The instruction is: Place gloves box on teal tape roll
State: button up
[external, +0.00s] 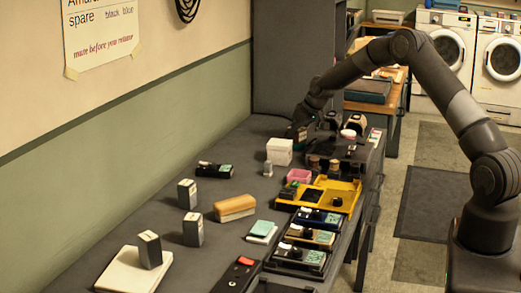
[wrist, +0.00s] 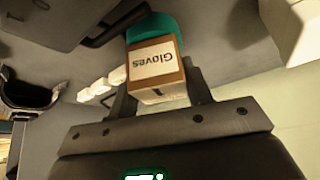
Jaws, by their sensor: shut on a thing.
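The gloves box (wrist: 154,68) is a small brown carton with a white "Gloves" label, upside down in the wrist view. My gripper (wrist: 160,88) is shut on it, with one dark finger at each side. The teal tape roll (wrist: 152,27) shows directly behind the box in the wrist view, partly covered by it. I cannot tell whether box and roll touch. In the external view my gripper (external: 299,133) is low over the far part of the dark table, beside the white box (external: 279,151). The box and roll are too small there to make out clearly.
The grey table (external: 140,215) holds several small grey boxes, a wooden-topped block (external: 234,207), and a white slab (external: 134,271) in front. A yellow tray (external: 340,194) and several dark devices line the right edge. A tall grey panel (external: 295,60) stands behind my gripper.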

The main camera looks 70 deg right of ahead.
jog(key=o, duration=1)
jog(key=v, duration=1.1)
jog(key=s+a+r+n, duration=0.1)
jog(key=s+a+r, duration=0.4)
jog(key=a, duration=0.5)
jog(key=s+a+r+n, duration=0.1)
jog(key=s+a+r, duration=0.1)
jog(key=a+r, duration=0.65)
jog(key=s+a+r+n, duration=0.1)
jog(key=s+a+r, duration=0.3)
jog(key=a, duration=0.8)
jog(key=s+a, duration=0.5)
jog(key=s, duration=0.3)
jog(key=s+a+f+n+y, duration=0.1)
jog(key=s+a, duration=0.4)
jog(key=s, duration=0.3)
jog(key=s+a+y, duration=0.1)
jog(key=s+a, duration=0.4)
jog(key=s, duration=0.3)
jog(key=shift+a+f, duration=0.15)
